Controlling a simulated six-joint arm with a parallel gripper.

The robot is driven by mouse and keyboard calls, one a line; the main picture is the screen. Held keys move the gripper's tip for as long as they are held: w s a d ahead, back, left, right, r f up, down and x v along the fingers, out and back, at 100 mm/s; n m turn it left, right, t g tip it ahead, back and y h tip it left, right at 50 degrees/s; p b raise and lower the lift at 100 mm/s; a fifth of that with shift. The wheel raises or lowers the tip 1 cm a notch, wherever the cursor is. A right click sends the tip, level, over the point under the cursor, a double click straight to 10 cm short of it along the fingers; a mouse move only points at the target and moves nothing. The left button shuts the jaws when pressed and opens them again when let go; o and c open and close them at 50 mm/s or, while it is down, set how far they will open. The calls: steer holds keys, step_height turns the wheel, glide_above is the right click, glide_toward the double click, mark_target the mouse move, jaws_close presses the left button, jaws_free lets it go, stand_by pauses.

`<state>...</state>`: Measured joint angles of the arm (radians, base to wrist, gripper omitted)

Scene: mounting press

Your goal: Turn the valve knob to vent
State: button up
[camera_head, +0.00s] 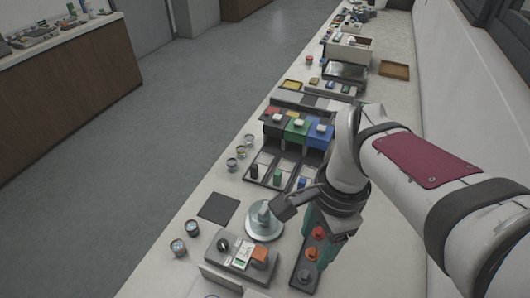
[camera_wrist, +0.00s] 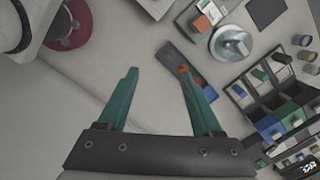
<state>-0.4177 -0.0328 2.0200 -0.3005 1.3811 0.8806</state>
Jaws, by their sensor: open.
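My gripper (camera_wrist: 158,75) has two teal fingers set wide apart with nothing between them. The panel (camera_wrist: 168,55) shows beside and partly behind the right finger in the wrist view. I cannot tell for certain which knob is the valve knob. No contact with a knob shows.
A round pale metal base (camera_head: 264,232) with a grey upright part stands behind the box. Coloured bins (camera_head: 296,128) and dark trays stand farther back. Small jars (camera_head: 178,247) and a dark mat (camera_head: 218,208) lie left.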

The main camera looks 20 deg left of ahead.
steer(key=w+a+f+m, duration=0.2)
steer(key=w+a, duration=0.1)
steer(key=a, duration=0.6)
steer(key=m, duration=0.4)
glide_toward(222, 243)
steer(key=shift+t+h, duration=0.3)
steer(key=shift+h, duration=0.1)
steer(key=f, duration=0.8)
steer(key=shift+s+a+f, duration=0.3)
steer(key=shift+n, duration=0.3)
jaws_close()
